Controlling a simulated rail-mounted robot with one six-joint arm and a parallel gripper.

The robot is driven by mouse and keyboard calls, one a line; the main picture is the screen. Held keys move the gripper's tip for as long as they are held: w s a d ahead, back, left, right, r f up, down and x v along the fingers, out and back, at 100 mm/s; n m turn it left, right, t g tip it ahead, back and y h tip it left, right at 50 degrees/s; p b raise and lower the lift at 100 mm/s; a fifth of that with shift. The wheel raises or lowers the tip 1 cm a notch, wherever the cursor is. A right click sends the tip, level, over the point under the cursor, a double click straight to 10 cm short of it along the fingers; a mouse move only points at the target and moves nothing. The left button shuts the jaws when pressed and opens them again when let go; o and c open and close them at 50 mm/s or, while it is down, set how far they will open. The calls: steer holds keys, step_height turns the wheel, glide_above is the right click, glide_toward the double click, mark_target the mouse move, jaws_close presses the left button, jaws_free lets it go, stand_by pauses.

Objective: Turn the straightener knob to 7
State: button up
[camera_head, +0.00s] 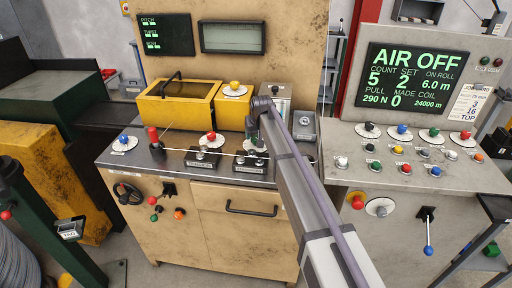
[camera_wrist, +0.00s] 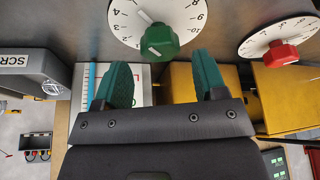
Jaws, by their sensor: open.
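A green knob (camera_wrist: 160,40) sits on a white numbered dial (camera_wrist: 182,10) at the top of the wrist view. A pale pointer mark slants up-left on that dial; its exact number is unclear. No label names the straightener. My gripper (camera_wrist: 161,66) is open and empty, its two green fingers apart just below the knob and not around it. In the head view, the green knob (camera_head: 257,141) is partly hidden by my arm, above the bench. A red knob (camera_wrist: 280,54) on another dial is at the right of the wrist view.
A yellow box (camera_head: 180,101) stands behind the knobs. A grey box marked SCR (camera_wrist: 30,72) is at the left of the wrist view. A blue-knob dial (camera_head: 124,143) is on the bench's left. A control console (camera_head: 462,181) stands to the right.

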mark_target(256, 138)
steer(key=b+x, duration=0.1)
steer(key=x, duration=0.2)
steer(key=shift+f, duration=0.15)
steer(key=c, duration=0.9)
steer(key=shift+m, duration=0.5)
steer(key=m+h, duration=0.2)
steer(key=m, duration=0.2)
steer(key=shift+a+m, duration=0.1)
steer(key=shift+m, duration=0.2)
steer(key=m+h, duration=0.1)
steer(key=m, duration=0.3)
steer(key=shift+m+g+h, duration=0.4)
